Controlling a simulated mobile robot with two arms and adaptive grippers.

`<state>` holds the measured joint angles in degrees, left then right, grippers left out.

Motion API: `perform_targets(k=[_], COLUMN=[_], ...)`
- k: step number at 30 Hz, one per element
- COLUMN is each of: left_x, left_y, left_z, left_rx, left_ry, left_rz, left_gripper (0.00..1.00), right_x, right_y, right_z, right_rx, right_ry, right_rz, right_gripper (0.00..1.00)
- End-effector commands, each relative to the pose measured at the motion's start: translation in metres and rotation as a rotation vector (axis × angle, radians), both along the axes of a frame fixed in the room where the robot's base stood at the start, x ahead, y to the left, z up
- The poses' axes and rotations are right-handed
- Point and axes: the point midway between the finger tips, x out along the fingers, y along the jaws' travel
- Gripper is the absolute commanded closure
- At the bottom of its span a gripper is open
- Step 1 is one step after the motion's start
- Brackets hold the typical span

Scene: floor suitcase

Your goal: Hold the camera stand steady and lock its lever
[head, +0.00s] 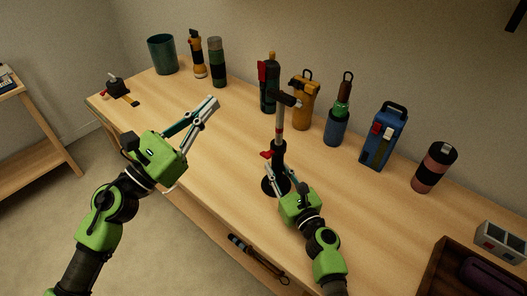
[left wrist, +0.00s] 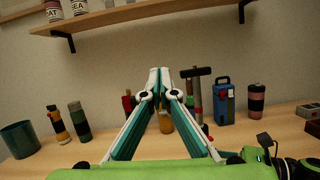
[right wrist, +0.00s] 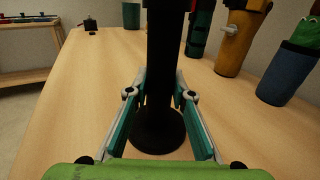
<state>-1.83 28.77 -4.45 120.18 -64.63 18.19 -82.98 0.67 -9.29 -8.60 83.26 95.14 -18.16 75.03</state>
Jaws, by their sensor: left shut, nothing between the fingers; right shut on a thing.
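The camera stand (head: 280,130) stands upright on the wooden table, with a round black base, a dark lower column, a grey upper rod and a dark head on top. A red lever (head: 266,154) sticks out to the left at the top of the dark column. My right gripper (head: 282,180) is shut on the lower column; in the right wrist view its fingers (right wrist: 160,98) are on both sides of the black column (right wrist: 161,65). My left gripper (head: 215,103) is shut and empty, raised to the left of the stand. In the left wrist view its fingertips (left wrist: 160,70) meet.
Behind the stand, a dark green bottle (head: 268,90), a yellow bottle (head: 304,105), a blue lantern-like box (head: 383,135) and other items line the wall. A dark tray (head: 440,270) is at the lower right. The tabletop between my left gripper and the stand is clear.

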Motion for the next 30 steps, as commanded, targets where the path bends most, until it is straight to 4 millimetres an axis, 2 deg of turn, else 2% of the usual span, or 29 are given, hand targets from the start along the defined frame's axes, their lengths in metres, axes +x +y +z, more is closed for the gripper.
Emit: perform_targets(k=[1,3,6,10,14,17,20,22,27,30], left_x=[0.006,0.015,0.028,0.043,0.057,0.064,0.063,0.058,0.025,0.001], left_y=[0.01,0.029,0.055,0.08,0.087,0.078,0.057,0.037,-0.017,-0.041], left_z=[0.027,0.056,0.083,0.095,0.087,0.071,0.051,0.036,0.001,-0.015], left_rx=[-0.163,-0.404,-0.742,-1.165,-1.556,-1.828,-2.071,-2.218,-2.473,-2.549], left_ry=[0.031,0.096,0.206,0.38,0.59,0.781,0.991,1.151,1.523,1.687], left_rz=[0.005,0.003,-0.021,-0.074,-0.133,-0.165,-0.17,-0.148,0.003,0.131], left_gripper=[1.0,1.0,1.0,1.0,1.0,1.0,1.0,1.0,1.0,1.0], right_x=[0.0,0.0,0.0,0.0,0.0,0.0,0.0,0.0,0.0,0.0], right_y=[0.0,0.0,0.0,0.0,0.0,0.0,0.0,0.0,0.0,0.0], right_z=[0.0,0.0,0.0,0.0,0.0,0.0,0.0,0.0,0.0,0.0], right_rx=[0.0,0.0,0.0,0.0,0.0,0.0,0.0,0.0,0.0,0.0], right_ry=[0.0,0.0,0.0,0.0,0.0,0.0,0.0,0.0,0.0,0.001], right_rz=[0.0,0.0,0.0,0.0,0.0,0.0,0.0,0.0,0.0,0.0], right_gripper=[1.0,1.0,1.0,1.0,1.0,1.0,1.0,1.0,1.0,1.0])
